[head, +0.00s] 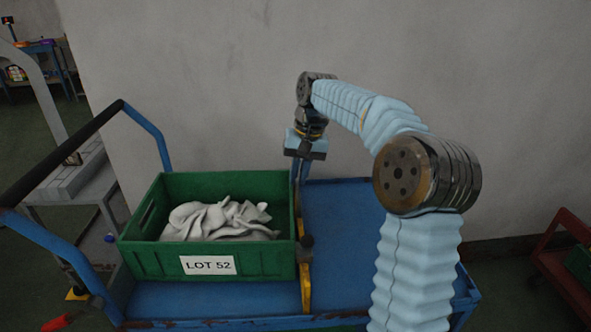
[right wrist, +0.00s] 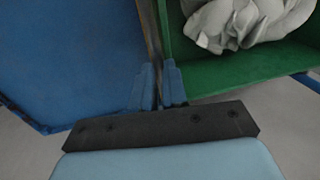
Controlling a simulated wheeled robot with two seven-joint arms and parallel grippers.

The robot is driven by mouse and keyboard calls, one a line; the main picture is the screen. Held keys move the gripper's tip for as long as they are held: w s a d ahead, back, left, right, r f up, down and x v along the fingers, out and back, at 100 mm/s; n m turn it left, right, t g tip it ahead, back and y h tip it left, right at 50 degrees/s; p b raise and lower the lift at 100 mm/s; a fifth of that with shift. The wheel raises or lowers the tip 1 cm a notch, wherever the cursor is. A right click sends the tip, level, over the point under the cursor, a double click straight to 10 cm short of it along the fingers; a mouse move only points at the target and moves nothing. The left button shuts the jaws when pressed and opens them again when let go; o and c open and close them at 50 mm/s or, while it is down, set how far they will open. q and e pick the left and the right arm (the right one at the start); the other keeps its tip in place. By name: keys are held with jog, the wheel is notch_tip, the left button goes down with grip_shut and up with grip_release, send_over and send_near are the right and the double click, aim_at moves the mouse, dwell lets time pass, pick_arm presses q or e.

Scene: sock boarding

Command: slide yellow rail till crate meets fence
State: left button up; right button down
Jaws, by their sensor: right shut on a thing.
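The green crate (head: 150,262), labelled LOT 52, sits on the left part of the blue cart deck and holds grey-white socks (head: 220,220). The yellow rail (head: 305,290) runs front to back across the deck along the crate's right side, seemingly against it. A dark knob sits on the rail. My right gripper (head: 300,178) points down at the rail's far end, shut on it. In the right wrist view its blue fingers (right wrist: 159,88) straddle the rail (right wrist: 150,35) beside the crate wall (right wrist: 210,82). I cannot clearly make out a fence. My left gripper is not in view.
The cart's deck (head: 345,225) is bare right of the rail. The cart's blue tubular handle with a black bar (head: 65,150) rises at the left end. A grey wall stands behind. A red cart (head: 565,262) is at the far right.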

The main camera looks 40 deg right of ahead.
jog(key=shift+w+a, duration=0.25)
jog(key=shift+a, duration=0.25)
jog(key=shift+w+a, duration=0.2)
jog(key=shift+a, duration=0.25)
jog(key=c, duration=1.6)
grip_release()
jog(key=o, duration=0.4)
jog(key=shift+w+a+f, duration=0.1)
jog(key=shift+w+a, duration=0.15)
jog(key=shift+o, duration=0.2)
jog(key=s+d+r, duration=0.1)
jog(key=d+r, duration=0.2)
jog(key=r, duration=1)
jog(key=shift+s+r, duration=0.3)
jog(key=shift+s, duration=0.05)
